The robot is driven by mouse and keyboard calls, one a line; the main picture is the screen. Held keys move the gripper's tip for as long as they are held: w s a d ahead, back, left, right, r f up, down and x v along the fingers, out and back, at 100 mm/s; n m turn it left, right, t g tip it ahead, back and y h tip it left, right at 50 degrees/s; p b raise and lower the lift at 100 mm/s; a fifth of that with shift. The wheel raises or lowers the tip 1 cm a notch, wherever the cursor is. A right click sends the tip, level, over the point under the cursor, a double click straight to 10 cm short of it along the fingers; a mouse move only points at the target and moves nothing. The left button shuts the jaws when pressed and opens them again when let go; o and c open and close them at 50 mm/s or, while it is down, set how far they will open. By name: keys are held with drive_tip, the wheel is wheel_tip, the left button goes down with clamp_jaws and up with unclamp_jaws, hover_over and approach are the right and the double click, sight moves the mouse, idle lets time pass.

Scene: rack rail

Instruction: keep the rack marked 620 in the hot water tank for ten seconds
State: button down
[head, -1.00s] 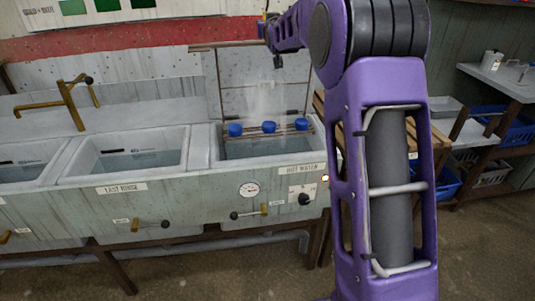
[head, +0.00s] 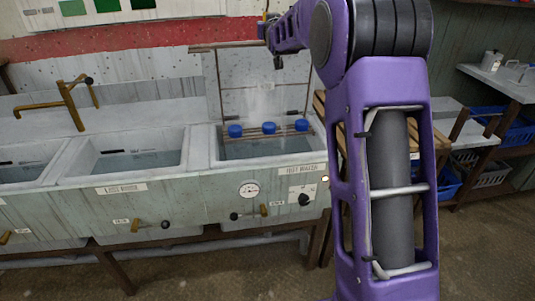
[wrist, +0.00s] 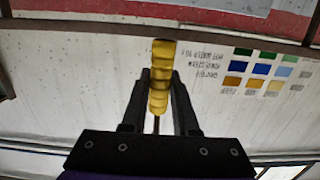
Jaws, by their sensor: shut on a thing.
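The hot water tank (head: 285,172) is the rightmost basin in the head view, with a gauge and a dark knob on its front. A rack (head: 266,134) with blue-topped pieces (head: 269,127) sits at the tank's opening; two tall thin rods rise from it. How deep it sits in the water is hard to tell. No number 620 is readable. In the wrist view my gripper (wrist: 160,82) is shut on a yellow ridged handle (wrist: 158,95). The handle's join to the rack is not clear, and my arm hides part of the head view.
The last rinse basin (head: 125,190) adjoins on the left, with a brass tap (head: 68,105) behind. A wooden slatted stand (head: 322,108) is right of the tank, partly behind my arm. Shelves with blue crates (head: 515,132) are further right. A color chart (wrist: 265,70) is on the wall.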

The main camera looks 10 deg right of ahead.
drive_tip(key=shift+s+r, duration=0.2)
drive_tip(key=shift+s, duration=0.1)
drive_tip(key=shift+f, duration=0.1)
wheel_tip(320, 180, down, 18)
idle(0.9)
idle(5.9)
